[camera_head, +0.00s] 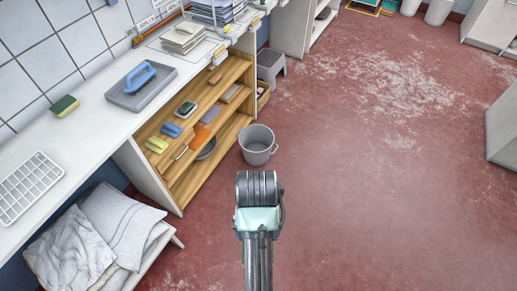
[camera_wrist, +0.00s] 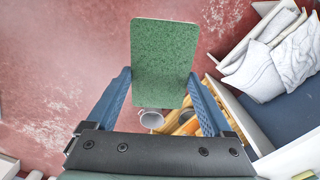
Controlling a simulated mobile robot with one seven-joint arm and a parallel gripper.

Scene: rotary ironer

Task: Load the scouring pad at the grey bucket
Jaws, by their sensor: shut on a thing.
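In the wrist view, my gripper (camera_wrist: 160,80) is shut on a green, flat, rectangular scouring pad (camera_wrist: 164,50). The pad stands between the two blue fingers and reaches beyond their tips. The grey bucket (camera_head: 257,146) stands on the red floor by the right end of the wooden shelves in the head view. It shows small in the wrist view (camera_wrist: 152,120), partly covered by the pad and well beyond it. In the head view my arm is in front of the bucket, and the gripper and pad are hidden.
Wooden shelves (camera_head: 207,115) with sponges and brushes stand under a white counter (camera_head: 95,125). Folded cloths (camera_head: 120,225) lie at lower left. The floor (camera_head: 350,180) to the right is clear.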

